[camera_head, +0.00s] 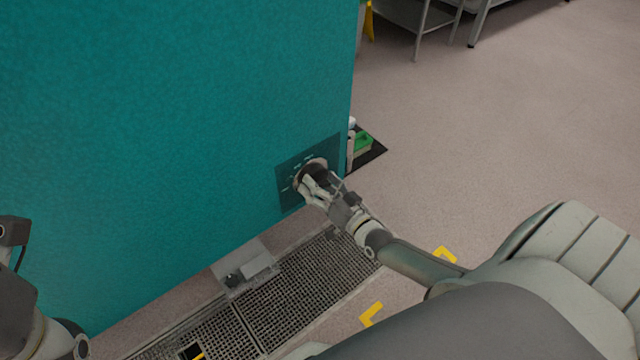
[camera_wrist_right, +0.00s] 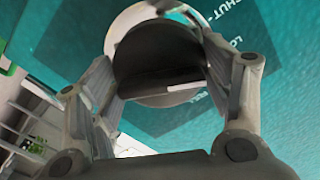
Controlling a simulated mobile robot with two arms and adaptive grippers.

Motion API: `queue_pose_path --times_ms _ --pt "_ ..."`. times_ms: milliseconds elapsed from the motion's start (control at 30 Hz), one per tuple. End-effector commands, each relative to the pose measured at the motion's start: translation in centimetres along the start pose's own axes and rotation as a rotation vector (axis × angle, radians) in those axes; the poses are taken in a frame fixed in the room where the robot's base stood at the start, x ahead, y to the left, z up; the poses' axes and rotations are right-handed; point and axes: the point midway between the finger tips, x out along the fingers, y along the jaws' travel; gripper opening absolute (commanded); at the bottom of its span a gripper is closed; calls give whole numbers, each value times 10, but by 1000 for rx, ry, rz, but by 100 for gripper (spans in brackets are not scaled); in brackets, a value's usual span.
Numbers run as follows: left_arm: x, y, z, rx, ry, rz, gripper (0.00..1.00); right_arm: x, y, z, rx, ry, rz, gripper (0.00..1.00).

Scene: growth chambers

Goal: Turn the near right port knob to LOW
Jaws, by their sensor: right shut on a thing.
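The port knob (camera_head: 313,165) sits on a dark teal plate (camera_head: 286,180) low on the right end of the teal chamber wall. In the right wrist view it is a round dark knob (camera_wrist_right: 160,60) with a white pointer line, set in a pale ring (camera_wrist_right: 135,18). Lettering beside it reads "SHUT" and what seems to be "LO...", partly hidden by a finger. My right gripper (camera_head: 313,187) is shut on the knob, a finger on each side; it also shows in the right wrist view (camera_wrist_right: 165,85). My left gripper is not in view; part of my left arm shows at lower left.
The teal wall (camera_head: 180,110) fills the left. A floor grate (camera_head: 300,285) with a small grey box (camera_head: 245,268) lies below it. A green item (camera_head: 362,143) on a black mat stands past the wall's corner. Yellow floor marks (camera_head: 371,314) lie near my arm. Open floor extends right.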

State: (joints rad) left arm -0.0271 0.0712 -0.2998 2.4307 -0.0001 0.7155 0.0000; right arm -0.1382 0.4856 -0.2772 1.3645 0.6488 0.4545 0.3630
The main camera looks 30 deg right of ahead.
Motion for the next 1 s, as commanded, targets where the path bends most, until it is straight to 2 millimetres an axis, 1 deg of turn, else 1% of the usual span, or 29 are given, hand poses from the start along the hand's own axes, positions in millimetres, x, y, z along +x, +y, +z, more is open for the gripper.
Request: queue_pose_path --times_ms 133,167,233,267,567,667,767,833,1000 --pt "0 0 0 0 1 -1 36 0 0 0 -1 -1 0 48" --pt "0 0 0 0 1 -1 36 0 0 0 -1 -1 0 75" --pt "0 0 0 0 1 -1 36 0 0 0 -1 -1 0 84" --pt "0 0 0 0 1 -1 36 0 0 0 -1 -1 0 86" --pt "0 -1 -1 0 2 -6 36 0 0 0 -2 -1 0 86" --pt "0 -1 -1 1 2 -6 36 -3 0 0 -2 -1 0 86" --pt "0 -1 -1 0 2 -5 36 -12 1 1 -2 -3 1 86" --pt "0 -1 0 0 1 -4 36 -21 1 1 -2 -3 1 86" --pt "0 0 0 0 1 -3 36 -52 1 1 -2 -3 1 86"
